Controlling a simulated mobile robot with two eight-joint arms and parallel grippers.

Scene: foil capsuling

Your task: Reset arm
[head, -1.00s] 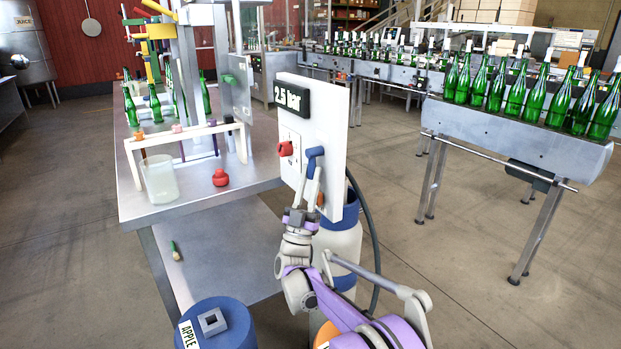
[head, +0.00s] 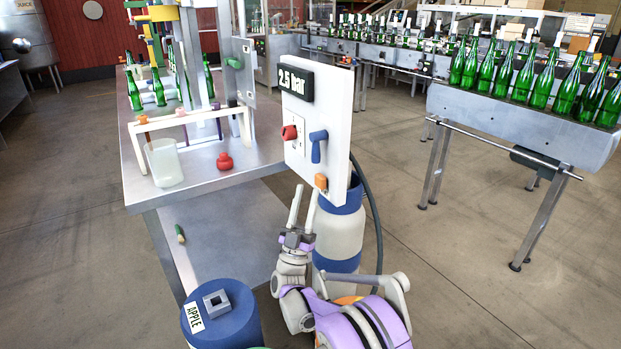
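My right gripper (head: 305,193) stands below the front of a white control panel (head: 338,110). Its two fingers point up, stand apart and hold nothing. The panel's blue lever (head: 318,146) is above the fingertips, clear of them, with its handle hanging down. A red knob (head: 289,132) sits left of the lever and an orange knob (head: 321,182) below it, close to the right fingertip. The panel's display (head: 296,82) reads 2.5 bar. My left gripper is not in view.
A metal bench (head: 145,195) on the left carries a clear beaker (head: 164,163), a red knobbed piece (head: 224,161) and green bottles. A blue barrel (head: 228,322) labelled APPLE stands in front. A bottle-lined conveyor (head: 510,125) is at right. Floor between panel and conveyor is clear.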

